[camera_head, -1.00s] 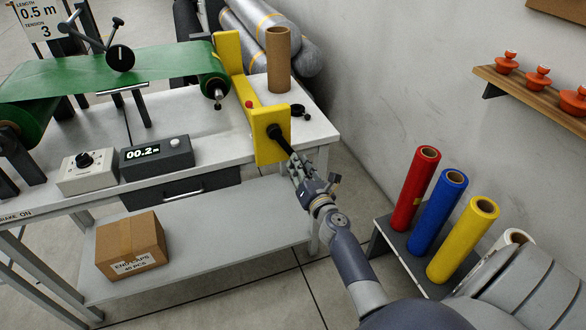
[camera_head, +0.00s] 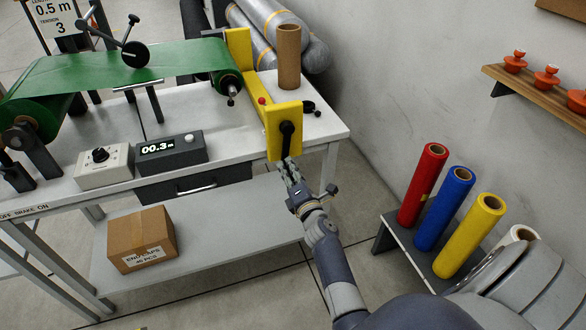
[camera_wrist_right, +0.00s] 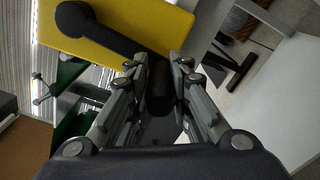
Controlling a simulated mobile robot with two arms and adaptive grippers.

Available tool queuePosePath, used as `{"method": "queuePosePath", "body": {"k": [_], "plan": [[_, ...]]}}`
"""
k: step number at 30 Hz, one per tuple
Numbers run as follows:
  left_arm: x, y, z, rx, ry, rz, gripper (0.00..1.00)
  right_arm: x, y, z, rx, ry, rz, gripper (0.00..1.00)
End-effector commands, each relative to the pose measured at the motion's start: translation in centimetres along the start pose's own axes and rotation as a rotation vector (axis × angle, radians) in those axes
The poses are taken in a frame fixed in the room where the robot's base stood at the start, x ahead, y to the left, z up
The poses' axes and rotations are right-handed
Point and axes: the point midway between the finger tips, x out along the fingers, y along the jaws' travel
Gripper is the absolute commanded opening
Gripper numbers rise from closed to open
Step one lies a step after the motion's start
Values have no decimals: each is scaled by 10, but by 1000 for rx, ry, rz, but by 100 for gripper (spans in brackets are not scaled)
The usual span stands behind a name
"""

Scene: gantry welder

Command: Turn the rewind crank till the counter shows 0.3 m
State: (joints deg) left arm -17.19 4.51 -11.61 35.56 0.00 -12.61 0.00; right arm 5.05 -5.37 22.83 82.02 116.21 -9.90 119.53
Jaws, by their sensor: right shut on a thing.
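The rewind crank has a black arm (camera_head: 287,132) on the yellow end plate (camera_head: 270,135) at the table's right end; the arm hangs about straight down in the head view. My right gripper (camera_head: 289,170) is shut on the crank's black handle (camera_wrist_right: 160,85), which sits between the fingers in the wrist view. The counter (camera_head: 160,148) on the table reads 00.3 m. Green sheet (camera_head: 130,62) runs from the roll at left to the roller by the yellow frame. My left gripper is not in view.
A white control box (camera_head: 103,165) with a black knob stands left of the counter. A cardboard box (camera_head: 140,238) sits on the lower shelf. Red, blue and yellow rolls (camera_head: 470,235) stand on a low rack right of my arm. A sign (camera_head: 55,15) reads 0.5 m.

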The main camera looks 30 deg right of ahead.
Motion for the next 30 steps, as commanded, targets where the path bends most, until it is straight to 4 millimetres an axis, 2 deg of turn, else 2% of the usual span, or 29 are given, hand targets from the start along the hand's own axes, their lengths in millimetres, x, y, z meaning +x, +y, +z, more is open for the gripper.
{"method": "queuePosePath", "body": {"k": [1, 13, 14, 16, 30], "plan": [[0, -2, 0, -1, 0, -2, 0, -2, -3, -8, 8, 12, -6, 0], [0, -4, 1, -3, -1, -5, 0, -2, -3, -8, 9, 12, -7, 0], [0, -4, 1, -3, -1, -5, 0, -2, -3, -8, 9, 12, -7, 23], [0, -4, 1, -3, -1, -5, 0, -2, -3, -8, 8, 12, -7, 39], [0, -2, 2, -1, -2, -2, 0, -3, -1, -4, 8, 4, -3, 40]]}}
